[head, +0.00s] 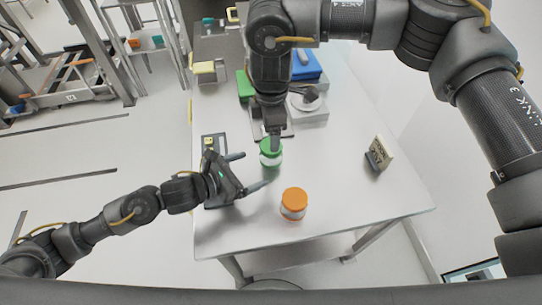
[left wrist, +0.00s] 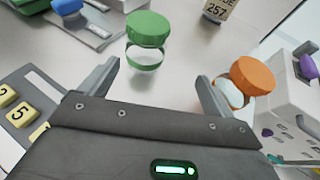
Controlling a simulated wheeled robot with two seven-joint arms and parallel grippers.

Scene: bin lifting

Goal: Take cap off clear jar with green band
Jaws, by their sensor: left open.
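The clear jar with the green band (left wrist: 146,58) stands upright with its green cap (left wrist: 147,29) on. In the head view the green cap (head: 270,146) shows just below my right gripper (head: 275,133), which points down over it; whether they touch is unclear. My right gripper's fingers are seen end-on, so I cannot tell if they are open. My left gripper (head: 254,171) is open and empty, low to the left of the jar, fingers pointing toward it. In the left wrist view the jar stands beyond and between the open fingers (left wrist: 158,72).
A jar with an orange cap (head: 294,198) stands close on the near right; it shows beside the right finger in the left wrist view (left wrist: 252,76). A keypad device (head: 213,145) lies left. A label stand (head: 379,153) stands right. The table's front right is clear.

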